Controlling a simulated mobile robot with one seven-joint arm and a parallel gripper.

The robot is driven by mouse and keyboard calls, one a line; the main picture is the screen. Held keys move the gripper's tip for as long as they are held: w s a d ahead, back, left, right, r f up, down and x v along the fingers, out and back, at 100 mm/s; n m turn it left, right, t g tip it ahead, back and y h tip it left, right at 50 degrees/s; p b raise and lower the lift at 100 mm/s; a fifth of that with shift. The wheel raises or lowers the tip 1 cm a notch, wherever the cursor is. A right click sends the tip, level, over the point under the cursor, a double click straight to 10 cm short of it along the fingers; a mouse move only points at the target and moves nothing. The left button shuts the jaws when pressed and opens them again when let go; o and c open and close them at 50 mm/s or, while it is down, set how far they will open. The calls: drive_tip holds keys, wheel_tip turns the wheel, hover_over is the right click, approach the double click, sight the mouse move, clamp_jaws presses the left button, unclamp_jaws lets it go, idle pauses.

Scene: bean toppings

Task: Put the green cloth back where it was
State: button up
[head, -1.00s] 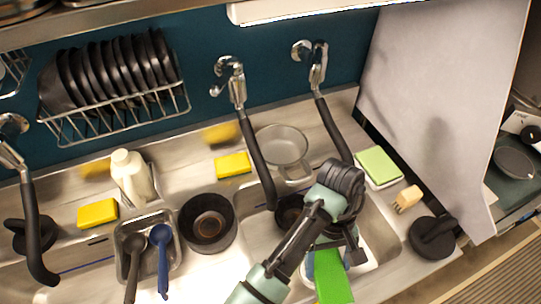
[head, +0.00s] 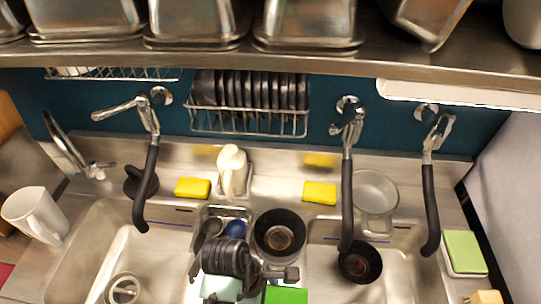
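The green cloth (head: 286,295) is bright green and shows only in part at the bottom edge of the head view. My gripper (head: 272,274) is just above it, over the sink counter, and the cloth travels with it. The gripper appears shut on the cloth, though the fingertips' contact is partly hidden. The rest of the cloth is cut off by the frame.
Black-handled faucets (head: 347,190) hang over the sinks. A black bowl (head: 280,235), a glass pot (head: 376,195), yellow sponges (head: 320,193) and a white bottle (head: 232,170) stand near. A green-topped sponge (head: 464,252) lies right, a white mug (head: 35,214) left. A shelf (head: 300,60) overhangs.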

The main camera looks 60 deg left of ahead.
drive_tip(key=shift+n, duration=0.3)
drive_tip(key=f, duration=0.5)
drive_tip(key=shift+s+a+p, duration=0.2)
drive_tip(key=shift+s+p, duration=0.1)
drive_tip(key=shift+s, duration=0.05)
drive_tip(key=shift+f, duration=2.5)
drive_tip(key=shift+f, duration=0.15)
drive_tip(key=o, duration=1.1)
drive_tip(key=shift+c, duration=0.2)
drive_tip(key=v, duration=1.2)
drive_tip(key=shift+d, duration=0.1)
